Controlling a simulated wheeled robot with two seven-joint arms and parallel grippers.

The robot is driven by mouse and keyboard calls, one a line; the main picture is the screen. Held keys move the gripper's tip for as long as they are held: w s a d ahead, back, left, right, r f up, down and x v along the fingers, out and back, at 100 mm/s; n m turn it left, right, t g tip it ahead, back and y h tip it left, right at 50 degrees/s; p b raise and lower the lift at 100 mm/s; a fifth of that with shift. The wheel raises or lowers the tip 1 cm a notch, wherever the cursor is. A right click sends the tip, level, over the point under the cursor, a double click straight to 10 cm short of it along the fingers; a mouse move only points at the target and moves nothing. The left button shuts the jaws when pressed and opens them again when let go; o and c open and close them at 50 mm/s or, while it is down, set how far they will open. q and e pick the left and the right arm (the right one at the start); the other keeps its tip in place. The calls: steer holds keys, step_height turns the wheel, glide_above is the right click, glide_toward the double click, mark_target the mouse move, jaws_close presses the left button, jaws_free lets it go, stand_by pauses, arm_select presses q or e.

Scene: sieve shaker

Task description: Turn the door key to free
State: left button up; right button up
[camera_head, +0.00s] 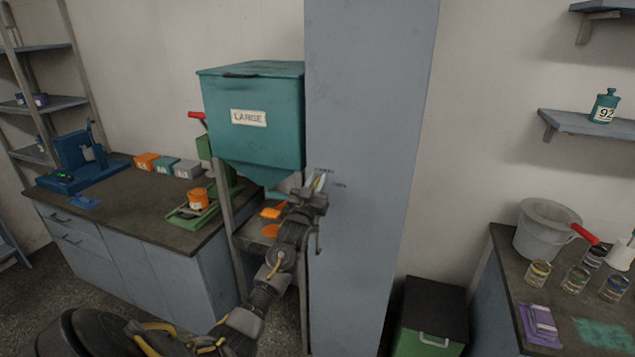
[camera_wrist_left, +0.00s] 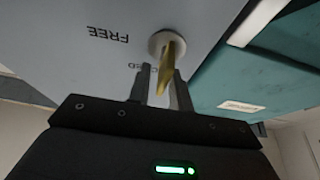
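A brass key (camera_wrist_left: 166,72) sits in a round pale lock (camera_wrist_left: 166,42) on the blue-grey cabinet door (camera_head: 372,120). In the left wrist view the dark word FREE (camera_wrist_left: 108,34) is printed upside down beside the lock. A second word (camera_wrist_left: 140,66) is partly hidden by a finger; its end reads like "SED". My left gripper (camera_wrist_left: 160,90) is at the lock with one finger on each side of the key. The fingers look apart, with a gap around the key. In the head view the left gripper (camera_head: 318,186) covers most of the lock area. My right gripper is in neither view.
A teal hopper labelled LARGE (camera_head: 255,145) stands on a frame just left of the cabinet, close to my arm. An orange scoop (camera_head: 272,212) lies below it. A dark-topped bench (camera_head: 150,205) is at left. At right are a green bin (camera_head: 430,325) and another bench.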

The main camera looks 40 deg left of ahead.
arm_select(q)
jaws_close()
steer(key=shift+m, duration=0.4)
steer(key=m+h, duration=0.2)
steer(key=m, duration=0.4)
steer(key=d+f+m+g+h, duration=0.1)
steer(key=m+h, duration=0.2)
steer(key=m, duration=0.3)
steer(key=m+h+b, duration=0.1)
steer(key=m+h, duration=0.1)
steer(key=m, duration=0.3)
steer(key=shift+w+d+f+m+g+h, duration=0.15)
steer(key=shift+w+d+m+g+h, duration=0.15)
steer(key=shift+d+m+h, duration=0.1)
steer(key=shift+f+m+g, duration=0.2)
steer(key=shift+m+g, duration=0.2)
steer(key=shift+m, duration=0.55)
steer(key=shift+f+m+g, duration=0.15)
steer(key=shift+m+g, duration=0.25)
steer(key=shift+m, duration=0.55)
